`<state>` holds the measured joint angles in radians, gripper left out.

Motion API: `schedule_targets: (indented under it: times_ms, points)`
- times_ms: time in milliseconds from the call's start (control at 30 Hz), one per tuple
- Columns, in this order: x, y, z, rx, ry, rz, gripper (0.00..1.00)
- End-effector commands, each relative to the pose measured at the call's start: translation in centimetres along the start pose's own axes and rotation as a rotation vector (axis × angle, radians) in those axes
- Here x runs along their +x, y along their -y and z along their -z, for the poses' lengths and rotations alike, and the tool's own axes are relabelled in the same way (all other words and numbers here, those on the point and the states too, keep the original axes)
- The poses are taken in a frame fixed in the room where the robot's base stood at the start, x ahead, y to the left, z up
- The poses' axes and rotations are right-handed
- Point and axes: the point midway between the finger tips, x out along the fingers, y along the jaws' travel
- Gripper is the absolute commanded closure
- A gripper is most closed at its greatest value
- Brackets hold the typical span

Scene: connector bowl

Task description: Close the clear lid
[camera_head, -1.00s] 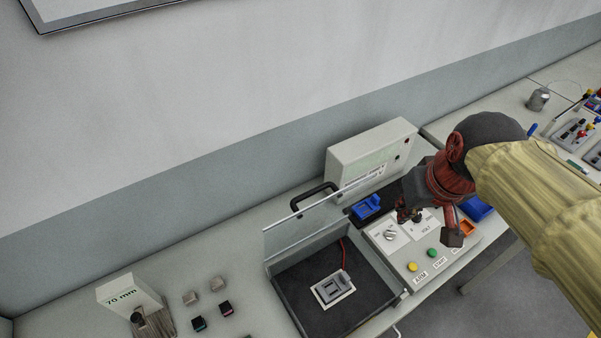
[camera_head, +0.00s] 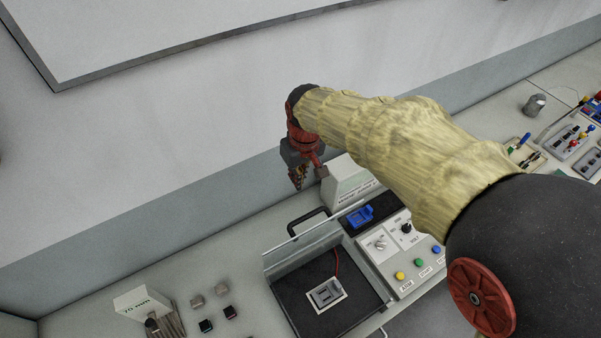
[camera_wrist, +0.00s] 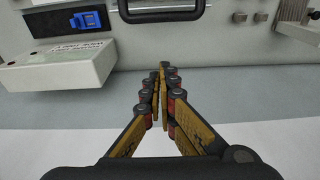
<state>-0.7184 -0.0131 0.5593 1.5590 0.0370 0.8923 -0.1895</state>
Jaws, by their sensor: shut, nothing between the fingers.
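The clear lid (camera_head: 300,248) stands raised along the back edge of the dark-floored box (camera_head: 292,298) in the head view. Its black handle (camera_head: 306,218) sticks up behind the lid's top edge; the handle also shows at the top of the wrist view (camera_wrist: 162,17). My gripper (camera_head: 298,184) is shut and empty. In the head view it hangs with its fingers down, above and behind the handle, apart from it. In the wrist view the closed fingertips (camera_wrist: 162,74) appear below the handle, with a gap between. Inside the box is a grey socket block (camera_head: 326,293) with a red wire.
A pale instrument box (camera_head: 345,183) stands behind the control panel, close to the right of my gripper; it also shows at the left in the wrist view (camera_wrist: 60,68). A blue connector piece (camera_head: 360,215) and a panel with knobs and buttons (camera_head: 405,262) lie right of the box. Small blocks (camera_head: 206,326) lie left.

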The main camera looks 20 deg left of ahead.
Motion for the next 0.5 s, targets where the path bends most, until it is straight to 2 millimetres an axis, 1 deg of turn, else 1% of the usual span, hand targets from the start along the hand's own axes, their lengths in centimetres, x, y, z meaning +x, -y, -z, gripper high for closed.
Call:
schedule_targets:
  times_ms: [33,100,267,300,400,500]
  points:
    - [1.1,0.0,-0.1,0.0,0.005,0.001,1.0]
    - [2.5,0.0,-0.1,0.0,0.005,0.001,1.0]
    - [5.5,0.0,-0.1,0.0,0.004,0.001,1.0]
    - [5.8,0.0,-0.4,0.001,0.003,0.001,1.0]
    - [5.9,0.0,-2.0,0.001,0.001,0.0,1.0]
    - [6.2,0.0,-3.0,0.001,0.0,0.0,1.0]
